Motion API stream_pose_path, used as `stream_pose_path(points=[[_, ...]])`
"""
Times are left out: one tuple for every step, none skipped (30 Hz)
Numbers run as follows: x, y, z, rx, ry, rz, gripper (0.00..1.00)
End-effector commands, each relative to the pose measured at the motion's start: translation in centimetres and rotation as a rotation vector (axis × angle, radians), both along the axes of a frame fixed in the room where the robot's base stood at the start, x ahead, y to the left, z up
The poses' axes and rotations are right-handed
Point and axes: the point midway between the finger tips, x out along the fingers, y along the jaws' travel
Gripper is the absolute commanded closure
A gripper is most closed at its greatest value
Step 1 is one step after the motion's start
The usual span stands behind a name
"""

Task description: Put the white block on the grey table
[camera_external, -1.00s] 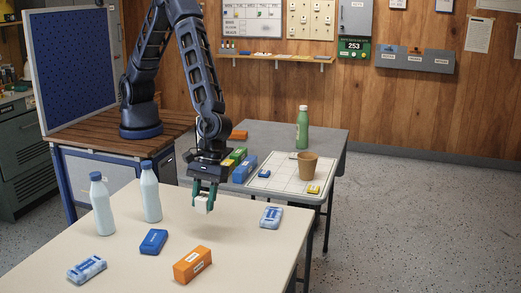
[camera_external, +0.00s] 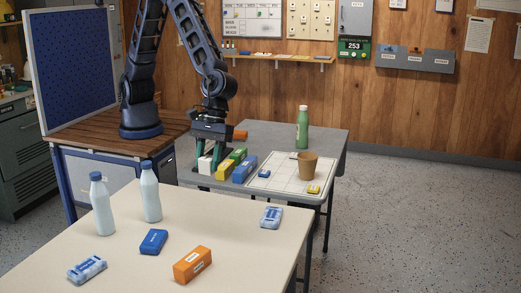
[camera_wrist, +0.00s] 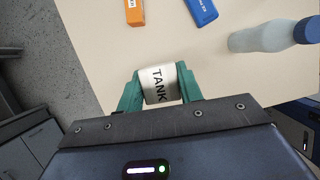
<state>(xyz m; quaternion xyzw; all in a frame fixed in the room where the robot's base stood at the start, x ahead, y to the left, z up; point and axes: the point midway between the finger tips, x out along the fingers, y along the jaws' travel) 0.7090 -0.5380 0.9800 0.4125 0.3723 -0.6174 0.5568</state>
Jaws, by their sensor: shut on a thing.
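My gripper (camera_external: 209,166) has green fingers and is shut on the white block (camera_external: 205,163). In the wrist view the fingers (camera_wrist: 160,92) grip the white block (camera_wrist: 158,79) from both sides, and its black letters read "TANK". The fingers partly hide the block. I cannot tell whether it touches the grey table.
Green and blue blocks (camera_external: 243,170) stand beside the yellow one. A white gridded tray (camera_external: 285,181) holds a brown cup (camera_external: 307,165); a green bottle (camera_external: 302,127) stands behind. The cream table (camera_external: 210,225) in front carries two bottles, an orange block (camera_external: 192,264) and other packs.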

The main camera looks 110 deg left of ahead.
Motion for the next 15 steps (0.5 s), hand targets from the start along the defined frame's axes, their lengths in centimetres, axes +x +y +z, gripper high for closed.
stream_pose_path(points=[[0.7,1.6,0.0,0.000,0.000,0.009,0.88],[1.0,2.5,0.1,0.000,0.000,0.010,0.88],[1.5,4.0,0.1,0.000,0.001,0.012,0.88],[1.8,5.1,0.0,0.000,0.001,0.013,0.88],[2.2,6.2,0.0,0.001,0.000,0.014,0.88],[2.6,7.8,0.0,0.001,0.001,0.016,0.88],[2.9,8.9,0.0,0.000,0.001,0.017,0.88],[3.2,10.1,0.0,0.000,0.000,0.018,0.88],[3.4,11.7,0.0,0.000,0.001,0.020,0.88],[3.7,12.9,0.0,0.000,0.000,0.022,0.88],[3.8,14.0,0.0,0.000,0.001,0.022,0.88],[4.0,15.6,0.0,-0.001,0.001,0.025,0.88],[4.2,16.9,-0.1,0.000,0.001,0.026,0.88],[4.3,18.1,-0.1,0.000,0.001,0.028,0.88],[4.4,19.7,-0.1,0.000,0.001,0.030,0.88]])
